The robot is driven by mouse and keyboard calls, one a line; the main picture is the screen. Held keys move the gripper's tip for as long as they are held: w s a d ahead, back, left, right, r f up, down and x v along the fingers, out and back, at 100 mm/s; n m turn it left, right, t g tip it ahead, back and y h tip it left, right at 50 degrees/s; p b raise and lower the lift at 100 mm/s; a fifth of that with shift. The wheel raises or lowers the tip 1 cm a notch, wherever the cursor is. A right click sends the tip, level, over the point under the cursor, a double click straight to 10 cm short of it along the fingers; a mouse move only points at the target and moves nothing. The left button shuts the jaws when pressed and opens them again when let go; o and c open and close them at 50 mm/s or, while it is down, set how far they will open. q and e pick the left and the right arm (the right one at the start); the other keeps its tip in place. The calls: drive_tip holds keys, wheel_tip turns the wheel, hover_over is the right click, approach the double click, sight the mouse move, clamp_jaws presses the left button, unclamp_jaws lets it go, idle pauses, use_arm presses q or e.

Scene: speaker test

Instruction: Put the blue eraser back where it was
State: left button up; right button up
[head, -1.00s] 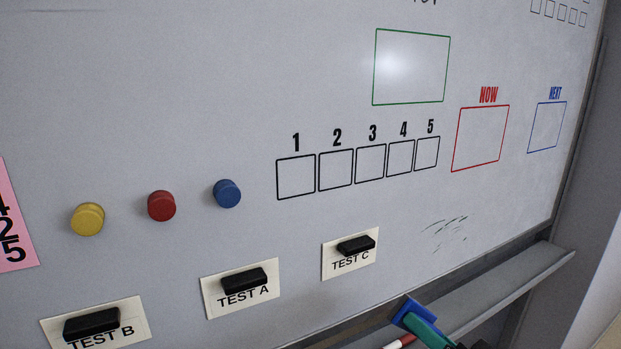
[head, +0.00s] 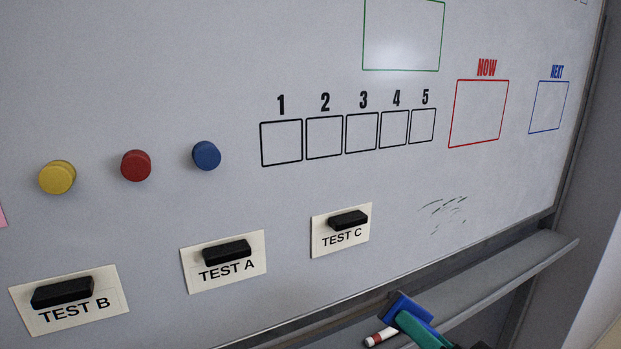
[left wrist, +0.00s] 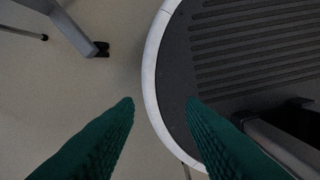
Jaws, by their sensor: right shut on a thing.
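The blue eraser (head: 412,303) is in the head view at the bottom, right of centre, over or on the ledge (head: 520,262) under the whiteboard. My right gripper (head: 408,320), with teal fingers, is shut on it. I cannot tell whether the eraser touches the ledge. A finger hides part of it. In the left wrist view my left gripper (left wrist: 161,102) is open and empty, its two teal fingers apart, away from the board.
A red-and-white marker (head: 380,337) lies just left of the eraser. Dark scribbles (head: 442,212) mark the board above. Black blocks sit on the TEST cards, such as TEST C (head: 341,238). Yellow, red and blue (head: 206,156) round magnets are at left. The ledge's right part is bare.

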use_arm(q)
drive_tip(key=shift+t, duration=0.3)
drive_tip(key=w, duration=0.2)
drive_tip(key=w+a, duration=0.1)
drive_tip(key=w, duration=0.1)
drive_tip(key=shift+r, duration=0.2)
use_arm(e)
drive_tip(key=s+d+f, duration=0.1)
drive_tip(key=f, duration=0.4)
drive_tip(key=s+d+f, duration=0.1)
drive_tip(key=s+f, duration=0.1)
drive_tip(key=f, duration=0.4)
drive_tip(key=shift+s+d+f, duration=0.15)
drive_tip(key=shift+s+d, duration=0.1)
